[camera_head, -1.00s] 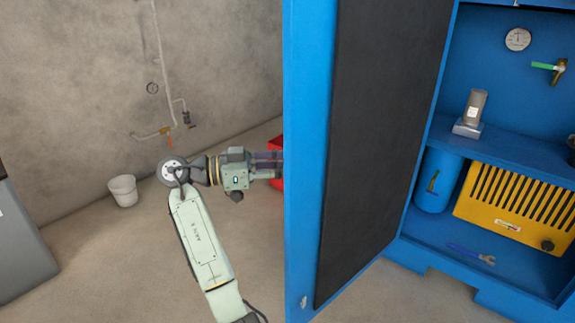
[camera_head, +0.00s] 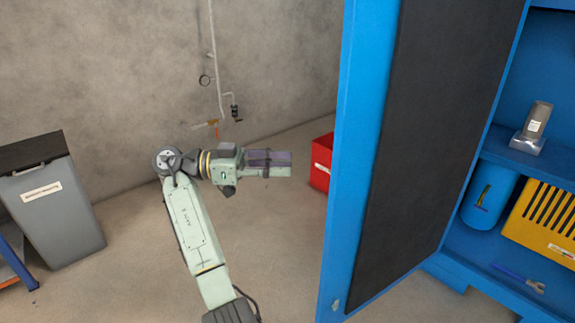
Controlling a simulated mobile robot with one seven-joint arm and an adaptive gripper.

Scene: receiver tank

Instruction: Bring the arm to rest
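My arm (camera_head: 190,225) rises from the bottom of the head view, bends at a round elbow joint and stretches to the right. My gripper (camera_head: 287,165) is at its far end, level and pointing right toward the open blue cabinet door (camera_head: 352,180). A strip of floor and wall shows between the gripper and the door edge. I see nothing held at the gripper's tip. The fingers are too small and seen too much from the side to tell open from shut.
A red container (camera_head: 321,165) stands partly behind the door. A grey bin (camera_head: 55,215) stands at left, beside a blue frame (camera_head: 15,262). The blue cabinet (camera_head: 540,75) at right holds a yellow slatted unit (camera_head: 545,220). Floor around the arm looks clear.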

